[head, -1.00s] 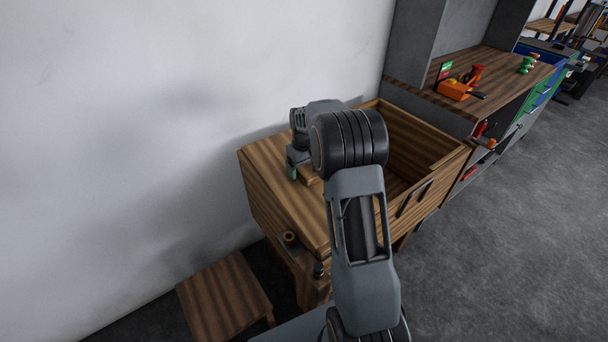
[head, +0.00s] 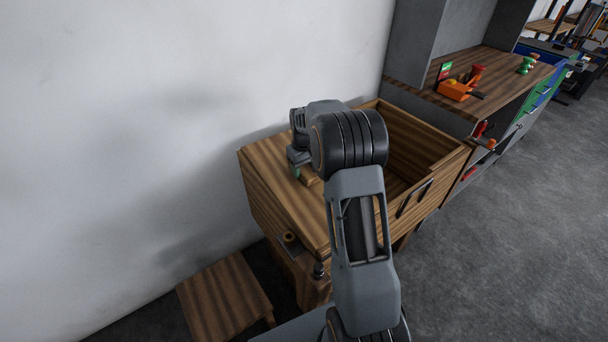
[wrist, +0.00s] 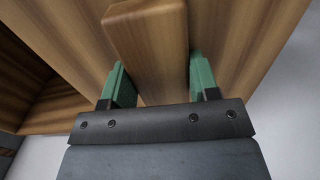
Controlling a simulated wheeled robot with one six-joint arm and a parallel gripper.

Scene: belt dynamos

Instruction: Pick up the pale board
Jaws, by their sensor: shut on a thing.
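The pale board (wrist: 150,45) is a light brown wooden piece in the wrist view, standing out from the wooden surface behind it. My gripper (wrist: 155,85) has its two green fingers on either side of the board and is shut on it. In the head view the board (head: 310,178) shows only as a small piece below my gripper (head: 297,168), over the workbench top. My arm hides most of it there. I cannot tell whether the board touches the bench top.
The wooden workbench (head: 285,205) has an open recessed box part at its right. A low wooden stool (head: 225,298) stands at the lower left. A shelf unit (head: 505,68) with an orange tool (head: 455,90) is at the right. The white wall is close behind the bench.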

